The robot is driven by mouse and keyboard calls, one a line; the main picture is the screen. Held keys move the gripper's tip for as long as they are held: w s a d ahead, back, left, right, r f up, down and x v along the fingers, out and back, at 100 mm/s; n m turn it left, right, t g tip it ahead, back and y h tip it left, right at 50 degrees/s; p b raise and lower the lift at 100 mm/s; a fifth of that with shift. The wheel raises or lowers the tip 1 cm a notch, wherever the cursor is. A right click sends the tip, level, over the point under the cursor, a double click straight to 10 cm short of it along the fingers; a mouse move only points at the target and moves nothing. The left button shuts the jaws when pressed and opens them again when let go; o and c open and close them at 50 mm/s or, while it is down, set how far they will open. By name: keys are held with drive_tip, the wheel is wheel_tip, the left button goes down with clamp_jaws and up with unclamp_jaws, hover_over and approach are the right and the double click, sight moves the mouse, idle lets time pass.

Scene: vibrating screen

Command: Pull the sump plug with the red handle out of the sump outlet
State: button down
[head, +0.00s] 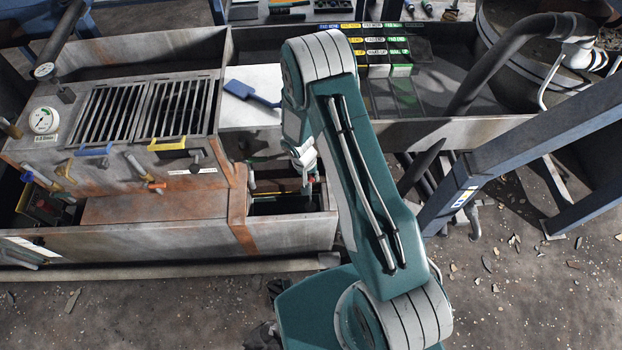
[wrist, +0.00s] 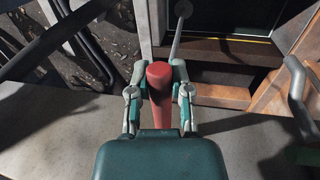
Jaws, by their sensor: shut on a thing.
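The red handle (wrist: 159,82) of the sump plug stands between the two fingers of my gripper (wrist: 160,80) in the wrist view, and the gripper is shut on it. A thin grey rod (wrist: 176,40) runs up from beside the fingers to a dark round end (wrist: 183,8). I cannot tell whether that end is seated in the outlet or clear of it. In the head view my gripper (head: 308,165) points down over the dark sump opening (head: 282,205), and my arm partly hides it. The outlet itself is not clear in either view.
The rusty tank (head: 150,215) with two slotted screens (head: 145,108) and a gauge (head: 43,121) lies to the left. A blue scraper (head: 252,94) rests on a white board behind. A blue frame beam (head: 530,150) slants across the right. Grey rails and hoses (wrist: 75,40) flank the wrist view.

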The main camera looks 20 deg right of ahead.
drive_tip(key=shift+r, duration=1.6)
drive_tip(key=shift+r, duration=1.4)
drive_tip(key=shift+r, duration=1.5)
